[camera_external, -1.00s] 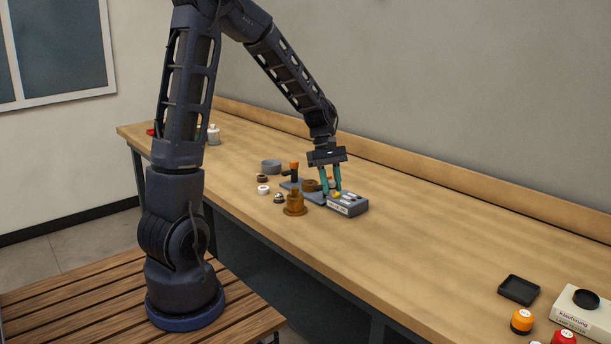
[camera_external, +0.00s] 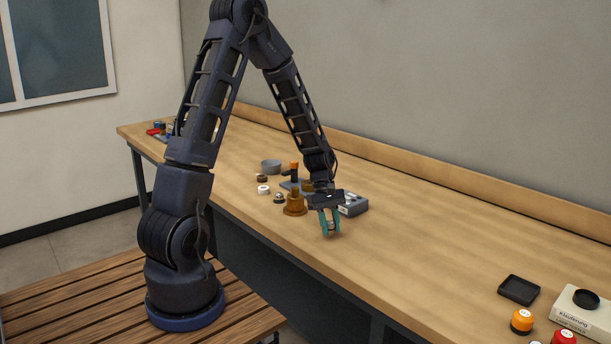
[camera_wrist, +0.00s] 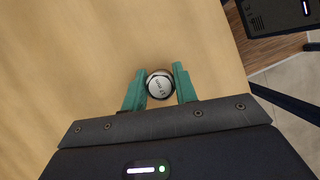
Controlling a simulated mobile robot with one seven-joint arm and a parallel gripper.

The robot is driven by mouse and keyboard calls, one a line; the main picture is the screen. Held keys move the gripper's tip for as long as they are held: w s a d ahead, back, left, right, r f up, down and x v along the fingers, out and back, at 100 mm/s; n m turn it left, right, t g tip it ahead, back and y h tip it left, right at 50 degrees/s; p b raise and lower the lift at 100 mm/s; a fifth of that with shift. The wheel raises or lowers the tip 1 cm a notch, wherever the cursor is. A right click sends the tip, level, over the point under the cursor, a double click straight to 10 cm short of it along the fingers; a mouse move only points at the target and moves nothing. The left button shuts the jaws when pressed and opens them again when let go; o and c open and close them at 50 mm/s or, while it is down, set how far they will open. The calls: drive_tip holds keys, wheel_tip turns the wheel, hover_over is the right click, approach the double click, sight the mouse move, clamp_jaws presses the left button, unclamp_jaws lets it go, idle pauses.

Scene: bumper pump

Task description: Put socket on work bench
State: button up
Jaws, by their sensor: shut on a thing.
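The socket (camera_wrist: 159,86) is a small round silver piece with dark markings on its top face. In the wrist view it sits between the two green fingers of my gripper (camera_wrist: 157,88), which is shut on it. In the external view my gripper (camera_external: 330,230) is low over the front part of the work bench (camera_external: 420,255), and the socket is a small greyish spot between the fingertips. I cannot tell whether the socket touches the bench top.
A grey box (camera_external: 354,204) stands just behind my gripper. A black tray (camera_external: 519,290) and an orange-topped jar (camera_external: 521,321) are at the right. The bench between is clear.

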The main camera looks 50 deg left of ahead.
drive_tip(key=shift+f, duration=0.55)
drive_tip(key=o, duration=1)
drive_tip(key=shift+f, duration=0.1)
drive_tip(key=shift+o, duration=0.2)
drive_tip(key=v, duration=1.2)
drive_tip(key=s+d+r+m+t+y, duration=0.3)
drive_tip(key=s+r+m, duration=0.5)
drive_tip(key=s+r, duration=0.6)
drive_tip(key=s+r+m+t, duration=0.1)
drive_tip(key=s+r+m, duration=0.2)
drive_tip(key=s, duration=0.3)
drive_tip(key=s+r+m+t+y, duration=0.1)
drive_tip(key=s+r+m, duration=0.3)
drive_tip(key=s, duration=0.2)
drive_tip(key=shift+r+t, duration=0.35)
drive_tip(key=shift+t, duration=0.05)
drive_tip(key=shift+s+a, duration=0.1)
